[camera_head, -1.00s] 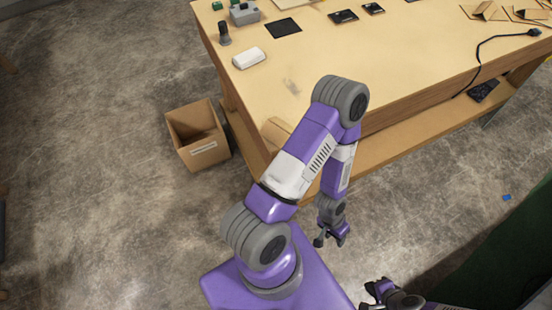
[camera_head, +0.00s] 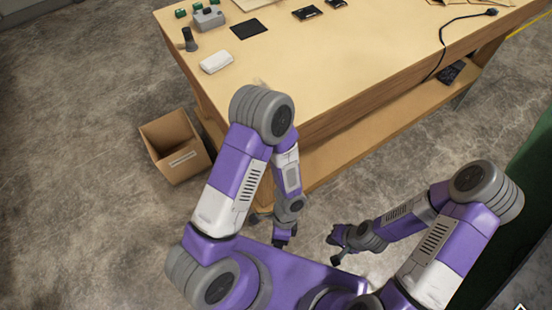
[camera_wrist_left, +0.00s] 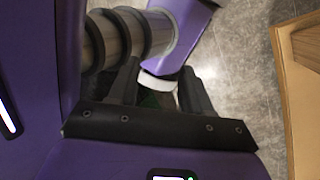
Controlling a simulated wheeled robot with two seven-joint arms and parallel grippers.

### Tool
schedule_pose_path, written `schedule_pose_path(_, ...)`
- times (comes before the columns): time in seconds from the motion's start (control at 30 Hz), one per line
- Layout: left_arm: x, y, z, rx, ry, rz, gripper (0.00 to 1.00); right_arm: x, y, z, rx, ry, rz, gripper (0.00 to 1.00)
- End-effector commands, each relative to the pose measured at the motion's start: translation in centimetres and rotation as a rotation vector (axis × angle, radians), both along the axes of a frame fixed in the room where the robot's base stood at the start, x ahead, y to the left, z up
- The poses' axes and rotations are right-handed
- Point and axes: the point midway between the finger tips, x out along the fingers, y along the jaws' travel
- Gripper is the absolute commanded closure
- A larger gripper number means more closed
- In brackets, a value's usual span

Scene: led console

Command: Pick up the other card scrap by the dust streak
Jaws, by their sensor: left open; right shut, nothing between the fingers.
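The dust streak (camera_head: 260,83) on the tabletop is mostly hidden behind my left arm in the head view. No card scrap shows beside it; the tabletop just in front of it is covered by my left arm. My left gripper (camera_head: 281,241) hangs in front of the table, below its top. In the left wrist view its fingers (camera_wrist_left: 162,88) are apart with no object seen between them. My right gripper (camera_head: 336,246) is shut and empty, to the right of the left one, away from the table.
The wooden table (camera_head: 330,70) has a lower shelf. On it are a white block (camera_head: 216,62), a black pad (camera_head: 249,29), a grey box (camera_head: 209,18) and a cable (camera_head: 458,20). Brown card pieces (camera_head: 465,2) lie at the far right. An open cardboard bin (camera_head: 174,147) stands on the floor at left.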

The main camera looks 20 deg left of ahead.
Motion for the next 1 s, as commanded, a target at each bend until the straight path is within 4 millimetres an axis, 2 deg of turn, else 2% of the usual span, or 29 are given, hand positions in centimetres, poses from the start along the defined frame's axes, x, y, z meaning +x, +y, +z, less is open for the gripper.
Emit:
schedule_pose_path(0.03,-0.2,0.9,0.2,0.031,0.030,-0.261,0.51,0.0,0.0,-0.6,0.000,0.000,0.000,1.00)
schedule_pose_path(0.1,0.0,2.6,1.1,0.086,0.099,-0.612,0.51,0.0,0.0,-1.1,0.000,0.000,0.001,1.00)
schedule_pose_path(0.17,1.2,3.9,2.2,0.156,0.167,-0.900,0.51,0.0,0.0,-1.5,0.000,0.000,0.001,1.00)
schedule_pose_path(0.23,3.3,4.9,4.0,0.266,0.260,-1.211,0.51,0.0,0.0,-2.0,0.000,0.000,0.001,1.00)
schedule_pose_path(0.33,7.0,4.7,7.4,0.463,0.413,-1.583,0.51,0.0,0.0,-2.6,0.001,-0.001,0.001,1.00)
schedule_pose_path(0.4,9.3,3.6,10.1,0.620,0.522,-1.772,0.51,0.0,0.0,-2.9,0.000,0.000,0.001,1.00)
schedule_pose_path(0.5,11.5,1.3,13.5,0.831,0.660,-1.940,0.51,0.0,0.0,-3.3,0.001,-0.001,0.001,1.00)
schedule_pose_path(0.6,12.5,-0.8,16.1,0.990,0.764,-2.019,0.51,0.0,0.0,-3.5,0.001,-0.001,0.001,1.00)
schedule_pose_path(0.7,12.9,-2.0,17.5,1.081,0.823,-2.046,0.51,0.0,0.0,-3.6,0.001,-0.001,0.001,1.00)
schedule_pose_path(0.83,13.4,-2.0,18.1,1.114,0.845,-2.052,0.51,0.0,0.0,-3.9,0.001,-0.001,0.001,1.00)
schedule_pose_path(1.0,14.5,-0.4,17.9,1.109,0.846,-2.049,0.51,0.0,0.0,-4.6,0.001,-0.001,0.001,1.00)
